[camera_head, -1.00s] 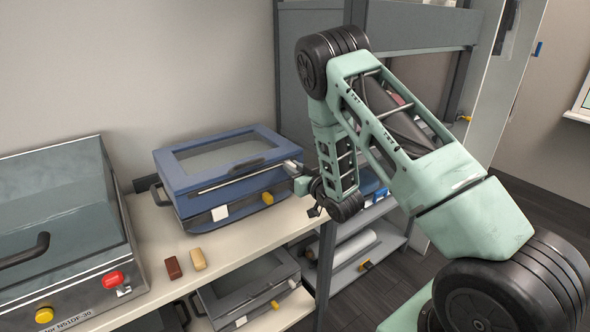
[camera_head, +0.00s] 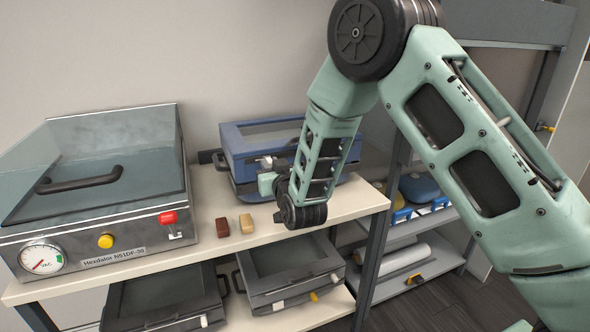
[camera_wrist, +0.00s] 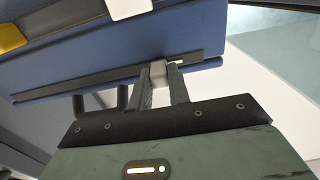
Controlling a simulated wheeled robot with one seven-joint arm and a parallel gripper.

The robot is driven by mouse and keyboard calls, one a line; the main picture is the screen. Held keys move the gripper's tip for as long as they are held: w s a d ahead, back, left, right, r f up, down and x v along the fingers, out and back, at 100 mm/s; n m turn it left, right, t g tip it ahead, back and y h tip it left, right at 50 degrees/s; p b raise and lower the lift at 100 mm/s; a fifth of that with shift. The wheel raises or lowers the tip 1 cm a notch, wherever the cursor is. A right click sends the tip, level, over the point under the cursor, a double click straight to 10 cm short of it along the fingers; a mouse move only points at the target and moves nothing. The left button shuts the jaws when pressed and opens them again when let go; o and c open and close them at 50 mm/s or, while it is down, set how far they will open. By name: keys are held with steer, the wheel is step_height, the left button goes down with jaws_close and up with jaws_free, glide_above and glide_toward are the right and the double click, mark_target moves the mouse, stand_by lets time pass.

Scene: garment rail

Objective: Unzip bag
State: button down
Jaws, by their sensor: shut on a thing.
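The bag (camera_head: 240,145) is a blue, box-like case with a pale panel on top, lying on the upper shelf. In the wrist view its blue side (camera_wrist: 120,62) fills the top, with a dark zip strip (camera_wrist: 75,86) across it. My gripper (camera_head: 266,164) is at the bag's front side, partly hidden by my arm. In the wrist view my gripper (camera_wrist: 160,76) is shut on a small pale grey block, seemingly the zip pull (camera_wrist: 156,68), at the strip. My arm hides the bag's front right.
A vacuum machine (camera_head: 100,205) with a clear lid stands left of the bag. A brown block (camera_head: 222,227) and a tan block (camera_head: 246,223) lie on the shelf (camera_head: 205,245) in front. Grey cases (camera_head: 290,268) lie below. A rack with blue bins (camera_head: 420,210) stands right.

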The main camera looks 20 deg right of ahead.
steer(key=shift+a, duration=1.1)
steer(key=c, duration=1.3)
jaws_free()
steer(key=shift+a, duration=0.1)
steer(key=shift+s+b, duration=0.3)
steer(key=s+p, duration=0.1)
steer(key=s, duration=0.4)
steer(key=s+p, duration=0.1)
steer(key=s, duration=0.5)
steer(key=s+p, duration=0.1)
steer(key=s, duration=0.4)
steer(key=shift+s+d+r, duration=0.1)
steer(key=shift+s+d, duration=0.3)
